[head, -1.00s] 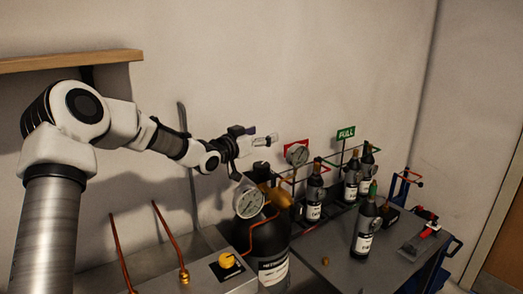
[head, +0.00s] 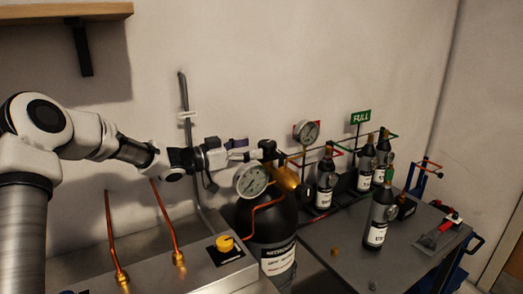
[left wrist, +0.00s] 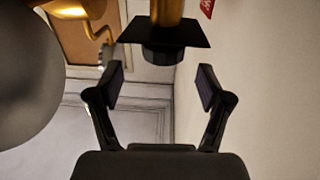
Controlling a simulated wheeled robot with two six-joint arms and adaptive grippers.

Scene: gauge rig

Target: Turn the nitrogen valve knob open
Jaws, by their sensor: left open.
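The nitrogen cylinder (head: 272,222) is black with a white label and stands near the middle of the head view. On top is a brass valve (head: 287,176) with a round dial gauge (head: 251,180) at its left. A dark valve knob (head: 269,150) sits at the gripper's tip in the head view. In the left wrist view the black knob (left wrist: 164,56) is on a brass stem behind a dark square plate, just beyond the fingertips and roughly centred between them. My left gripper (head: 250,148) is open and empty; its fingers show in the left wrist view (left wrist: 160,82). My right gripper is out of view.
A grey box with a yellow knob (head: 225,243) and copper pipes (head: 167,222) stand in front. Several small bottles (head: 379,217) stand on the grey bench (head: 340,265) at right. In the left wrist view, a large rounded grey shape (left wrist: 25,80) lies close at left.

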